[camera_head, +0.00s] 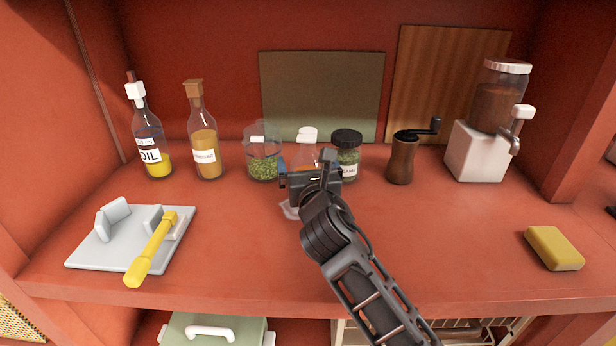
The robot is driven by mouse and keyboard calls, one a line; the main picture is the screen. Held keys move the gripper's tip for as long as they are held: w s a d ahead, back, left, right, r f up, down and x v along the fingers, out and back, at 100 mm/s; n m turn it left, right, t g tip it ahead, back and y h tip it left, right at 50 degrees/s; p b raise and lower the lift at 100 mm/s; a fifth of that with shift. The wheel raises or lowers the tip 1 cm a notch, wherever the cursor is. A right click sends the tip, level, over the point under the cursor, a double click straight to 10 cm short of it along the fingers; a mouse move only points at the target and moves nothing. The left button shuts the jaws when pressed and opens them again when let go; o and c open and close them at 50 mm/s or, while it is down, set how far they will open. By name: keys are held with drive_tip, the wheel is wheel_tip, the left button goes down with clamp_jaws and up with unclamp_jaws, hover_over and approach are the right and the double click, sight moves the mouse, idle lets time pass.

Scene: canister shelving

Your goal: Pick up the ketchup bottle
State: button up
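My gripper (312,178) is over the middle of the red shelf, with my arm reaching in from the lower right. A container with a white cap (306,134) and orange-red contents shows directly behind it. My gripper hides most of this container, so I cannot tell for sure that it is the ketchup bottle. No other thing in view looks like ketchup. The fingertips are hidden too, and I cannot tell whether they touch the container. A small pale, see-through edge (290,209) shows just below my gripper; what it belongs to is unclear.
A jar of green herbs (264,160) and a black-lidded jar (347,150) stand close on either side. Oil (151,150) and vinegar (205,150) bottles stand left; a hand grinder (402,160) and white coffee grinder (475,152) right. A sponge (553,248) lies front right.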

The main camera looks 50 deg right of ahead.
drive_tip(key=shift+w+d, duration=0.1)
drive_tip(key=shift+c, duration=0.5)
drive_tip(key=c, duration=1.2)
drive_tip(key=shift+r, duration=0.1)
drive_tip(key=shift+r, duration=0.5)
drive_tip(key=r+p, duration=0.1)
drive_tip(key=r, duration=0.1)
drive_tip(key=r+p, duration=0.1)
drive_tip(key=shift+d+r, duration=0.2)
drive_tip(key=shift+r, duration=0.2)
drive_tip(key=s+d+r+p, duration=0.1)
drive_tip(key=s+d+r, duration=0.1)
drive_tip(key=s+d+r+p, duration=0.1)
drive_tip(key=s+d+r, duration=0.1)
drive_tip(key=s+d, duration=0.1)
drive_tip(key=s+d+r+p, duration=0.1)
drive_tip(key=s+d+r, duration=0.1)
drive_tip(key=s, duration=0.1)
drive_tip(key=shift+s+d+p, duration=0.2)
drive_tip(key=shift+d+p, duration=0.15)
drive_tip(key=shift+p, duration=0.05)
